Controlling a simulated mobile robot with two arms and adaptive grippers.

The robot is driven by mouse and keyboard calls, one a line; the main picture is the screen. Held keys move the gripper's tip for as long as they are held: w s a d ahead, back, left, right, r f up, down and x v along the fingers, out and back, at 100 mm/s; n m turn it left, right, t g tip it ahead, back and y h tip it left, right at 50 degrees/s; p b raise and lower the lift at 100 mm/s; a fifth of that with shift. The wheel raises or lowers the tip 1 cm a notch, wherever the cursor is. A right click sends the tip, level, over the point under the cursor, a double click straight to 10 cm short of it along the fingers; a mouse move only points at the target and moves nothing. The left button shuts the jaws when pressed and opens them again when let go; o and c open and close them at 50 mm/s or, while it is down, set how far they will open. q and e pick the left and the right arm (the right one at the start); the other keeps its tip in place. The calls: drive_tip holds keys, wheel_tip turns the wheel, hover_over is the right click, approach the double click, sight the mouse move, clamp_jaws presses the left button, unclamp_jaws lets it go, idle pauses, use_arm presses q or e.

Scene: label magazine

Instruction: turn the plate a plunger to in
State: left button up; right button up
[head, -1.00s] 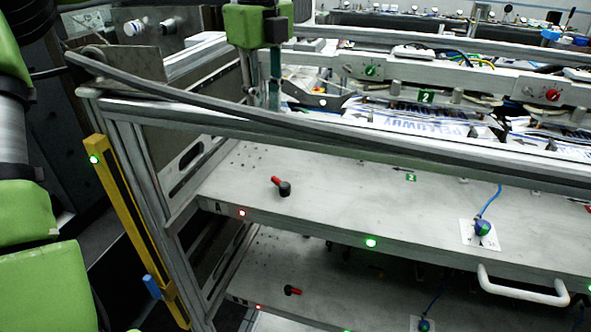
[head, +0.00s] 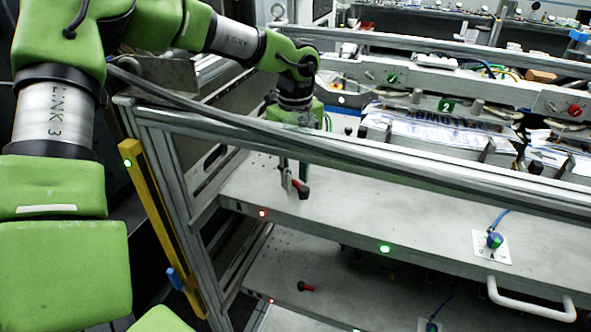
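The plate A plunger (head: 303,192) is a small handle with a black knob and a red part. It sits at the left end of the upper grey plate (head: 345,212), near a red light at the plate's front edge. My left gripper (head: 291,180) points down from above the frame rail, with its fingertips at the plunger. Its fingers appear apart, with a gap between them, and they partly cover the red part. Whether they touch the plunger I cannot tell. My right gripper is not in view.
A metal rail with a black cable (head: 240,122) runs just in front of my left wrist. A lower plate has a similar red-and-black plunger (head: 305,287). A blue-green knob (head: 494,240) and a white handle (head: 530,305) are at the right. A yellow post (head: 160,220) stands left.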

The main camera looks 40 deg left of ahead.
use_arm(q)
drive_tip(key=shift+d+f, duration=0.1)
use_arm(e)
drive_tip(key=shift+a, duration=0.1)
use_arm(q)
clamp_jaws()
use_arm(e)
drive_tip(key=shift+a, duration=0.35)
